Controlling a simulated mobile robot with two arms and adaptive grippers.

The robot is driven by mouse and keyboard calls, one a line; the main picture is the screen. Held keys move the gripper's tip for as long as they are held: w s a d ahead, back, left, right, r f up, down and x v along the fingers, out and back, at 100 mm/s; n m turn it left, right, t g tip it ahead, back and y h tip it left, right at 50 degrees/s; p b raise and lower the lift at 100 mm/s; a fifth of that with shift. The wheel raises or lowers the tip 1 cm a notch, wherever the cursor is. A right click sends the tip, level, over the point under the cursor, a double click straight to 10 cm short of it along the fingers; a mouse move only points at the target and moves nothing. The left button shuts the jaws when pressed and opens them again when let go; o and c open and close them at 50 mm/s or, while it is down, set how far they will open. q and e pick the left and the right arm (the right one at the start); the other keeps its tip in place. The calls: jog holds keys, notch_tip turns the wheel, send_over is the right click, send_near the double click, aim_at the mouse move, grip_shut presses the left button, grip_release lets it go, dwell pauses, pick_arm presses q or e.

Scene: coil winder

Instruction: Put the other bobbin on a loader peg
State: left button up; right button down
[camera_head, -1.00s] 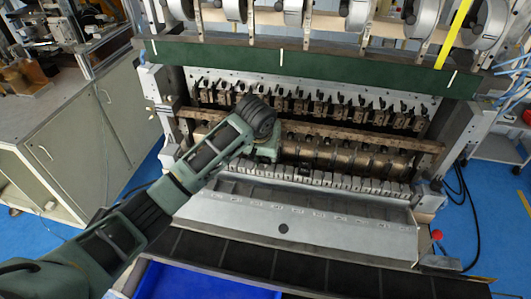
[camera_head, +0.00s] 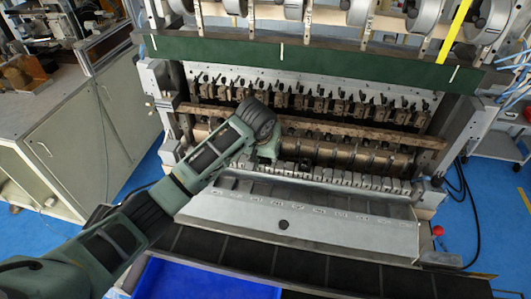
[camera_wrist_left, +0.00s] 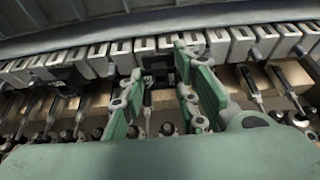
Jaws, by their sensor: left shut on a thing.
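My left gripper (camera_head: 268,153) reaches in from the left with its fingers down at the row of pale loader blocks (camera_head: 350,181) along the machine's front. In the left wrist view its two green fingers (camera_wrist_left: 162,90) stand either side of a small dark bobbin (camera_wrist_left: 158,70), shut on it; the fingers hide most of it in the head view. The bobbin is at the block row, but I cannot tell whether it sits on a peg. Another small dark piece, perhaps a bobbin (camera_wrist_left: 66,76), is at the row left of the fingers in the wrist view. My right gripper is not in view.
A brown bar (camera_head: 340,131) and a brass-coloured roller (camera_head: 350,157) run behind the blocks. Large grey spools (camera_head: 360,14) hang above. A sloping metal ledge (camera_head: 300,212) and a blue bin (camera_head: 205,280) lie in front. A cabinet (camera_head: 70,140) stands left.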

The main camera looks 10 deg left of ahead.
pick_arm(q)
jog(key=shift+f, duration=0.1)
jog(key=o, duration=0.8)
jog(key=v, duration=1.2)
